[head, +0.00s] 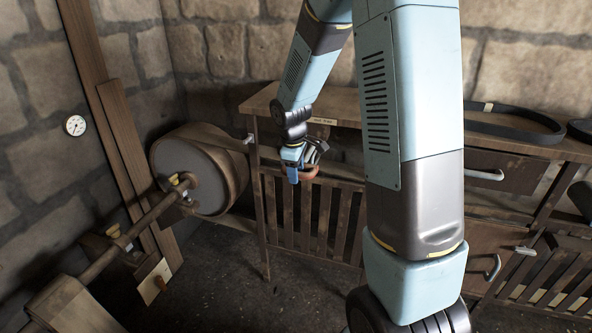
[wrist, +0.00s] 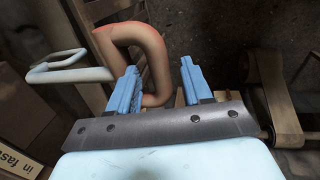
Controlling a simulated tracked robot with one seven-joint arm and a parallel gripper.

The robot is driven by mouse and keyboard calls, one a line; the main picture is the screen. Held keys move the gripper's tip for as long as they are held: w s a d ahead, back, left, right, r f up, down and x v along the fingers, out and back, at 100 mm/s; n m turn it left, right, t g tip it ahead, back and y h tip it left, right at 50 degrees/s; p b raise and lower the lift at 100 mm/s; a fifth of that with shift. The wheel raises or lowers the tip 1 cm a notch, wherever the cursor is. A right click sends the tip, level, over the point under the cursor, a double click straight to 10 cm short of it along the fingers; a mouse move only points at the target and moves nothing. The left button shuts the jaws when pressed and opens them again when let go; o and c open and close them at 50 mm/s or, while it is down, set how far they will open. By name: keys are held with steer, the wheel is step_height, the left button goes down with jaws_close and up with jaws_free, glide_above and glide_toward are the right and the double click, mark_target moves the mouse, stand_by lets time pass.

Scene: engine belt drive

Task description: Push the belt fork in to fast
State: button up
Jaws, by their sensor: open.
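A thick reddish-brown bent loop, which looks like the belt fork's handle (wrist: 152,48), lies at and partly between my fingers in the wrist view. In the head view it shows as a small reddish curve (head: 312,173) beside my gripper (head: 293,172), in front of the slatted bench. My gripper's two blue fingers (wrist: 159,76) are apart. The left finger covers part of the loop; I cannot tell whether they touch. A label reading "in fast" (wrist: 15,158) is at the lower left of the wrist view. The fork's prongs cannot be made out.
A large drum pulley (head: 205,168) on a shaft stands left of my gripper. A pale handle (wrist: 70,68) is left of the loop in the wrist view. The bench (head: 345,118) has slats and drawers, with a dark belt loop (head: 515,124) on top. Dark floor lies in front.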

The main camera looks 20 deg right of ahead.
jaws_close()
stand_by(0.5)
steer(key=w+d, duration=0.6)
steer(key=w, duration=0.2)
steer(key=shift+r, duration=0.15)
steer(key=shift+c, duration=1.3)
jaws_free()
steer(key=shift+w, duration=0.1)
steer(key=shift+o, duration=1.3)
steer(key=shift+a, duration=0.1)
